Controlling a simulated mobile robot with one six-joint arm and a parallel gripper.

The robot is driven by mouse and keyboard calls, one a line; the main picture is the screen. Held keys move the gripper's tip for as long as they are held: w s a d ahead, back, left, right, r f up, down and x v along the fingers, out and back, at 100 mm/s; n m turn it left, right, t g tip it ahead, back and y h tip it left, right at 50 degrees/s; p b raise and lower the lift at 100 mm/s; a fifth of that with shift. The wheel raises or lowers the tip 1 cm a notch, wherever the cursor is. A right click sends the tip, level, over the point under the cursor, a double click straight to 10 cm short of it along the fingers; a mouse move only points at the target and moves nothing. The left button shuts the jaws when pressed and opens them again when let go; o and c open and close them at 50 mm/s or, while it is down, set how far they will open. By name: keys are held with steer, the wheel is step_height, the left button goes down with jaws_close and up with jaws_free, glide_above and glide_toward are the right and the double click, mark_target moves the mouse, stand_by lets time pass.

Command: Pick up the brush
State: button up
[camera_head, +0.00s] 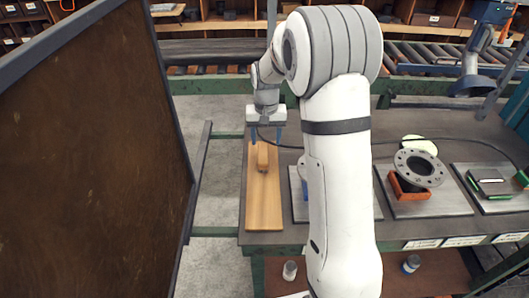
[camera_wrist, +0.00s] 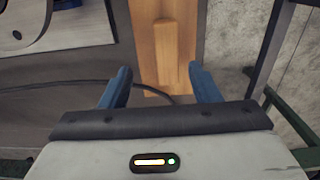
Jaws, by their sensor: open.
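The brush (camera_head: 263,158), a small wooden-coloured piece, lies on a long pale wooden board (camera_head: 263,205) at the left end of the workbench. It also shows in the wrist view (camera_wrist: 166,55), running lengthwise along the board. My gripper (camera_head: 266,139) is over the far part of the board, near the brush's far end, with its blue fingers pointing down. In the wrist view my gripper (camera_wrist: 160,70) is open and empty, its fingers spread to either side of the brush's line. I cannot tell the exact height gap. The bristles are not clearly visible.
A grey flange (camera_head: 420,168) sits in an orange holder on a metal plate (camera_head: 430,208) to the right. A black cable (camera_head: 400,139) crosses the bench and passes near the board. A large brown panel (camera_head: 85,150) stands at the left. My arm hides the bench's middle.

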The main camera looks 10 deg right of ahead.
mark_target(263, 153)
steer(key=shift+w+f, duration=0.55)
steer(key=shift+f, duration=0.1)
steer(key=f, duration=0.2)
steer(key=f+p, duration=0.1)
steer(key=f, duration=0.2)
steer(key=f+p, duration=0.1)
steer(key=f, duration=0.1)
steer(key=shift+a+f, duration=0.25)
steer(key=shift+a, duration=0.05)
steer(key=shift+c, duration=0.5)
steer(key=c, duration=1)
step_height(263, 153, up, 10)
steer(key=shift+r+b, duration=0.1)
steer(key=shift+b, duration=0.8)
steer(key=o, duration=0.5)
steer(key=shift+w, duration=0.1)
steer(key=shift+c, duration=1.9)
